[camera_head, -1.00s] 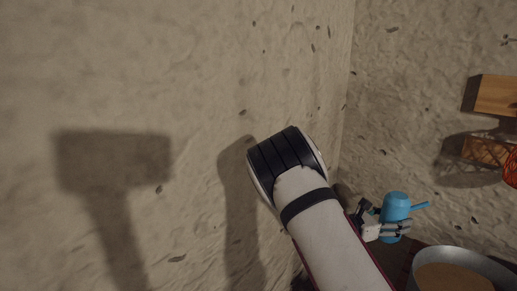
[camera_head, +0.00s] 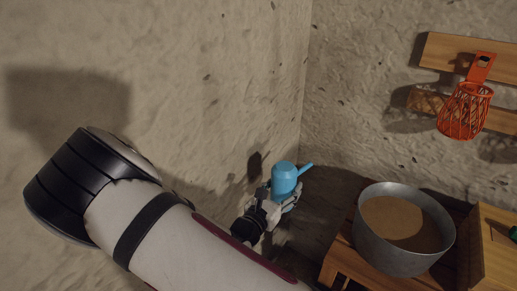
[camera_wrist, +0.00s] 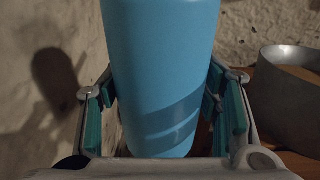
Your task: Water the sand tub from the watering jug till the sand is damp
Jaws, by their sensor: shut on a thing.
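The watering jug (camera_head: 285,176) is blue, with a short spout pointing to the upper right in the head view. My gripper (camera_head: 284,197) is shut around its body and holds it nearly upright, left of the tub. In the wrist view the jug (camera_wrist: 162,60) fills the middle, with the gripper's fingers (camera_wrist: 163,108) on both sides of it. The sand tub (camera_head: 395,256) is a round grey metal tub on a wooden stand. Its sand (camera_head: 400,222) looks light brown, with a shadow over part of it. The tub's side (camera_wrist: 285,105) also shows at the right of the wrist view.
A wooden stand (camera_head: 345,262) carries the tub. A wooden box (camera_head: 495,250) stands right of it, with something small and green at the picture's edge. An orange wire basket (camera_head: 465,112) hangs from a wooden rail on the rough wall. The space above the tub is clear.

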